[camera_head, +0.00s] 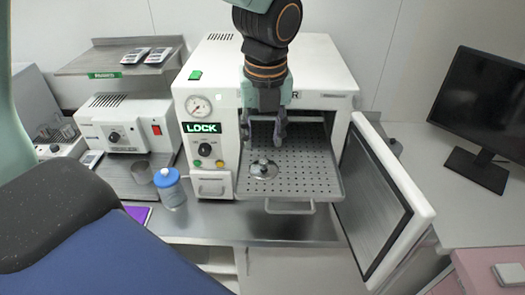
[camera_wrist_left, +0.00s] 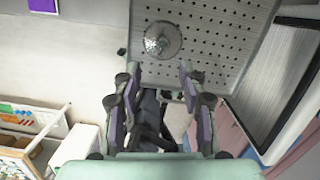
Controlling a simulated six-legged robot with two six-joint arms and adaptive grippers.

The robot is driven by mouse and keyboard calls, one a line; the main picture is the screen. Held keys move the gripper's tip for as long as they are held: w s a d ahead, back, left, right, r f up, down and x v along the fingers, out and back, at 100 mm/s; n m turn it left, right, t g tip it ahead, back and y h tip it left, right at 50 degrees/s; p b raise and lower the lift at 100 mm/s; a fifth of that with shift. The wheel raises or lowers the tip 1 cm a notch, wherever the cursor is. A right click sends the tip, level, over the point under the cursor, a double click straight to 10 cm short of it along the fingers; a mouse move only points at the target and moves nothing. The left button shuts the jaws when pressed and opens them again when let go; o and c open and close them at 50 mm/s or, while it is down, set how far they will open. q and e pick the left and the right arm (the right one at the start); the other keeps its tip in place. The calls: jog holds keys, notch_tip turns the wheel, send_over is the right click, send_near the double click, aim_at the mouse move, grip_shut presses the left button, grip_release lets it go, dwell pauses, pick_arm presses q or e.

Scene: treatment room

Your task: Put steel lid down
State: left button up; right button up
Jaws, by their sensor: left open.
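The steel lid (camera_head: 262,169), a round shiny disc with a small knob, lies on the perforated tray (camera_head: 310,185) that is pulled out of the white sterilizer. It also shows in the left wrist view (camera_wrist_left: 162,40), resting on the tray's left part, just beyond the fingertips. My left gripper (camera_head: 263,138) points down above the lid, in front of the sterilizer's opening. Its two fingers are spread with nothing between them, as the left wrist view (camera_wrist_left: 159,76) also shows. The lid appears apart from the fingers. My right gripper is in neither view.
The sterilizer's door (camera_head: 385,205) stands open to the right of the tray. A blue-capped jar (camera_head: 170,190) stands on the steel counter at left, near a smaller white device (camera_head: 125,125). A monitor (camera_head: 485,105) stands on the right counter. The tray's right part is bare.

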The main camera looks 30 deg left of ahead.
pick_arm(q)
notch_tip(320, 180, up, 4)
jog(key=shift+d+r, duration=0.1)
jog(key=shift+r, duration=0.1)
jog(key=shift+s, duration=0.1)
jog(key=shift+s+d+r, duration=0.1)
jog(key=shift+d, duration=0.2)
jog(key=shift+a, duration=0.1)
